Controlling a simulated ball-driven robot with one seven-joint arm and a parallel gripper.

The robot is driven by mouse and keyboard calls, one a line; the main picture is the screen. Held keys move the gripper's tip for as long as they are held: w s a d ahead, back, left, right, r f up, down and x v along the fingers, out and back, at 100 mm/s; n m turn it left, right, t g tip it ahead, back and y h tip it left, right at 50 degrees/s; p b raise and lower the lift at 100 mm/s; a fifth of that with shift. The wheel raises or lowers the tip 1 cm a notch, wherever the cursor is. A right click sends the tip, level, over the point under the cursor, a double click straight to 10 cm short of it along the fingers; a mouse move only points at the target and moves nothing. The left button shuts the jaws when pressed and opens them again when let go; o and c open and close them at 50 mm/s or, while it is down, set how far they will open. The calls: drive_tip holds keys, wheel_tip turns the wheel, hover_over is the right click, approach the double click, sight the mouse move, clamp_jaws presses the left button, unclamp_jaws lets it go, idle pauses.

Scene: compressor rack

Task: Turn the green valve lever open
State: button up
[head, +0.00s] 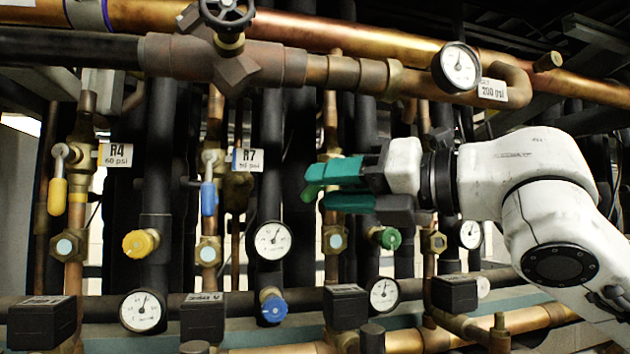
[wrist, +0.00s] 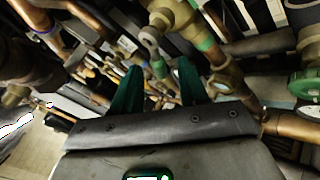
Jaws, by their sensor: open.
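My gripper (head: 325,187) is open, its two teal fingers reaching left in front of the third upright pipe in the head view.
A yellow lever (head: 58,196) and a blue lever (head: 208,198) hang on pipes to the left. A green knob (head: 389,238) sits below my gripper. Gauges, including one at centre (head: 272,240), and a thick horizontal pipe (head: 90,50) crowd the rack.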

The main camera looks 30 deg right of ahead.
sight(321, 188)
drive_tip(key=shift+x, duration=1.6)
clamp_jaws()
